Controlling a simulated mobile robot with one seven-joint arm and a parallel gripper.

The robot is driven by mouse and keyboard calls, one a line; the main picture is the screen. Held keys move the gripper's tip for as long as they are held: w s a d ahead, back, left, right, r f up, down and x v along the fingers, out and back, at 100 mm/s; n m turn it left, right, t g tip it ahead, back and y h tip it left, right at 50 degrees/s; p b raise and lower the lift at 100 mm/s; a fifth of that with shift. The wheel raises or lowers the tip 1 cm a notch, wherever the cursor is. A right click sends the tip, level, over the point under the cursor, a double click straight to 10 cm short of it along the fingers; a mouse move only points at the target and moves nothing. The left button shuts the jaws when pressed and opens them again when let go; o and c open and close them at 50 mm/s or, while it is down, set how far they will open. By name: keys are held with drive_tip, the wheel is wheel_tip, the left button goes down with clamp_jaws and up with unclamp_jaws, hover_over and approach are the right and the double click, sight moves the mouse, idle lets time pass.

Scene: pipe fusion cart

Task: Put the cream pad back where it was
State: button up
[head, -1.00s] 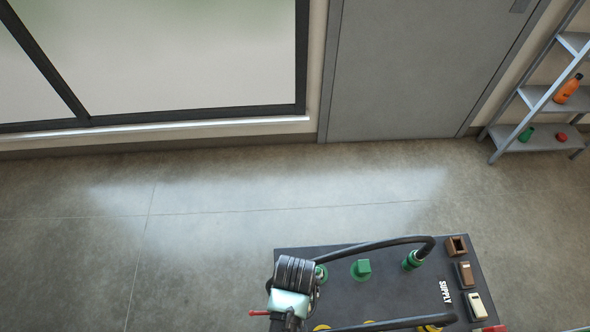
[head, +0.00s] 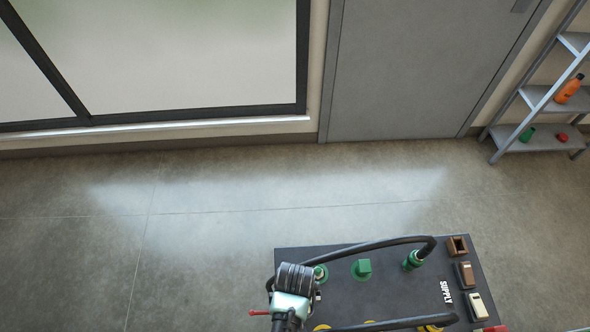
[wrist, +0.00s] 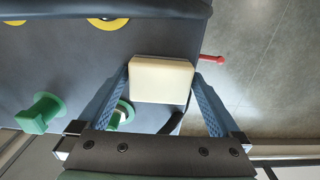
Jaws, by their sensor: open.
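The cream pad (wrist: 161,79) is a pale rounded block in the wrist view, near the edge of the dark cart top. My gripper (wrist: 160,84) is open, with one blue-grey finger on each side of the pad. The fingers are very close to the pad's sides; I cannot tell whether they touch it. What lies directly under the pad is hidden. In the head view my wrist covers the cart's left side, and I cannot make out this pad there.
The dark cart (head: 335,275) carries green fittings (head: 362,268), black cables (head: 375,243) and a row of brown and cream blocks (head: 465,275) on the right. A red lever (wrist: 211,58) sticks out beside the pad. Open floor (head: 200,240) lies left of the cart.

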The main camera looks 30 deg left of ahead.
wheel_tip(320, 180, up, 12)
drive_tip(key=shift+r+p, duration=0.15)
drive_tip(key=shift+p, duration=0.15)
drive_tip(key=w+r+m+t+y, duration=0.1)
drive_tip(key=w+r+t, duration=0.5)
drive_tip(key=w+r, duration=0.65)
drive_tip(key=w+d+r+m+t, duration=0.1)
drive_tip(key=w+r+t, duration=0.25)
drive_tip(key=r, duration=0.35)
drive_tip(key=w+r+m+t+y, duration=0.15)
drive_tip(key=w+r, duration=0.25)
drive_tip(key=r, duration=0.4)
drive_tip(key=w+d+r+t+h, duration=0.1)
drive_tip(key=w+r+t, duration=0.25)
drive_tip(key=r, duration=0.35)
drive_tip(key=s+d+r+m+t, duration=0.1)
drive_tip(key=d+r+t, duration=0.15)
drive_tip(key=r, duration=0.55)
drive_tip(key=d+r+t, duration=0.1)
drive_tip(key=r+t, duration=0.2)
drive_tip(key=r, duration=0.6)
drive_tip(key=s+d+r+m+t, duration=0.1)
drive_tip(key=s+d+r+t, duration=0.1)
drive_tip(key=s+r, duration=0.4)
drive_tip(key=s+d+r+m+t+h, duration=0.1)
drive_tip(key=s+r+t, duration=0.4)
drive_tip(key=r, duration=0.7)
drive_tip(key=shift+s+d, duration=0.35)
drive_tip(key=shift+d, duration=0.2)
drive_tip(key=shift+h, duration=0.25)
